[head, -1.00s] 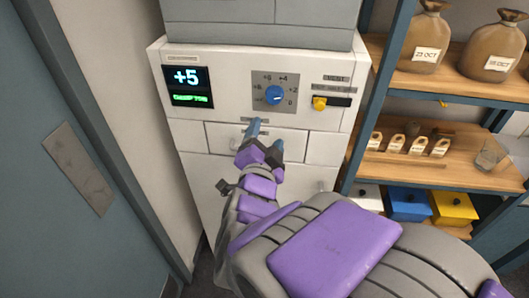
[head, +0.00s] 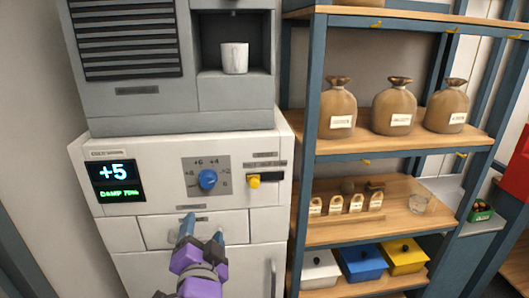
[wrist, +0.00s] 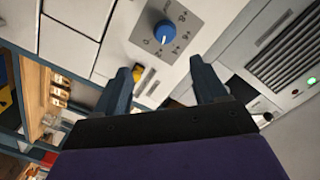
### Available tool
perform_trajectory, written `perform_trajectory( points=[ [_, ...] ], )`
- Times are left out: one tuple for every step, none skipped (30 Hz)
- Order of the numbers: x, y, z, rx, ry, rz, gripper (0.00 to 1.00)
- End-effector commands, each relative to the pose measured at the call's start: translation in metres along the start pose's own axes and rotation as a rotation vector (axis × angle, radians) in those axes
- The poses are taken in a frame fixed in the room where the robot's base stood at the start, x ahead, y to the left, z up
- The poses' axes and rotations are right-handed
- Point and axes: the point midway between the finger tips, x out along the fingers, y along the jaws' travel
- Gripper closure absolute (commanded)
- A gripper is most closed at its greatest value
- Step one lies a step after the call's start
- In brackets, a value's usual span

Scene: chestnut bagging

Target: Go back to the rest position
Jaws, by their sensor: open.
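My gripper (head: 203,232) is in front of the white cabinet's drawer (head: 194,231) in the head view, with blue fingers and purple arm parts below. In the wrist view my gripper (wrist: 165,82) is open, its two fingers apart with nothing between them. The cabinet's blue dial (head: 207,180) shows beyond the fingers, and it also shows in the wrist view (wrist: 164,33). The display (head: 116,181) reads "+5" with a green line below. A yellow lever (head: 254,181) sits right of the dial.
A shelf unit (head: 300,215) stands at the right. It holds several tied brown bags (head: 393,110), small tagged bags (head: 335,204), a glass (head: 419,203), and white, blue (head: 362,263) and yellow (head: 405,255) bins. A white cup (head: 235,58) stands in the grey machine's recess above.

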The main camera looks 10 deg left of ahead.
Motion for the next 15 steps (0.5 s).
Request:
perform_trajectory(
  points=[
    [0.003, 0.005, -0.002, -0.004, -0.026, 0.015, 0.29],
    [0.004, 0.009, -0.002, -0.010, -0.051, 0.024, 0.29],
    [0.006, 0.015, -0.001, -0.020, -0.091, 0.040, 0.29],
    [0.006, 0.020, 0.001, -0.028, -0.126, 0.054, 0.29],
    [0.007, 0.025, 0.001, -0.039, -0.161, 0.066, 0.29],
    [0.006, 0.034, 0.003, -0.056, -0.212, 0.085, 0.29],
    [0.005, 0.040, 0.005, -0.069, -0.253, 0.099, 0.29],
    [0.003, 0.045, 0.005, -0.082, -0.289, 0.111, 0.29],
    [0.000, 0.053, 0.006, -0.101, -0.339, 0.129, 0.29],
    [-0.004, 0.060, 0.006, -0.115, -0.378, 0.143, 0.29],
    [-0.007, 0.067, 0.007, -0.130, -0.416, 0.157, 0.29],
    [-0.013, 0.076, 0.007, -0.151, -0.465, 0.176, 0.29],
    [-0.018, 0.084, 0.007, -0.167, -0.503, 0.192, 0.29],
    [-0.024, 0.091, 0.007, -0.184, -0.543, 0.207, 0.29],
    [-0.032, 0.101, 0.006, -0.205, -0.591, 0.229, 0.29]
  ],
)
